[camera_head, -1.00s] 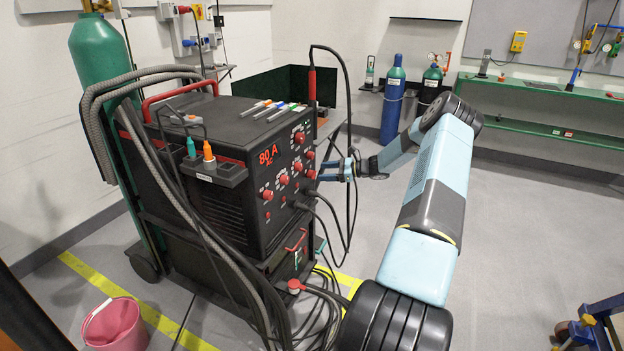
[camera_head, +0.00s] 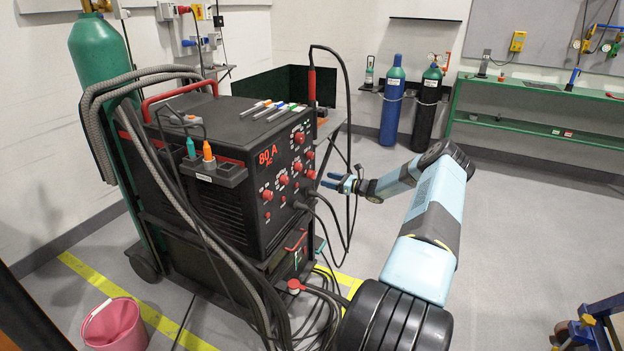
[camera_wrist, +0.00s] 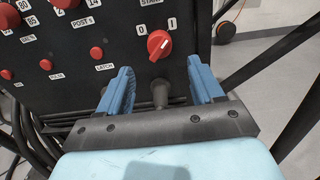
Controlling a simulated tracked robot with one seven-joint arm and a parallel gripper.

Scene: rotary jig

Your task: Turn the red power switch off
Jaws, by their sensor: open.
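The red power switch (camera_wrist: 159,45) is a round knob on the black front panel of the welding machine, with 0 at its upper left and I at its upper right. Its pale mark slants up to the right, toward the I. My gripper (camera_wrist: 162,76) is open in the wrist view, its blue fingers apart and empty. The switch shows beyond the fingertips, between them and not touched. In the head view my gripper (camera_head: 326,181) is just right of the panel, near the rightmost red knob (camera_head: 311,174), which seems to be this switch.
Other red knobs and buttons, such as the one marked LATCH (camera_wrist: 96,53), are left of the switch. A dark plug (camera_wrist: 160,93) sits below it between my fingers. Black cables (camera_head: 330,225) hang close to my gripper. Open floor (camera_head: 530,220) is to the right.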

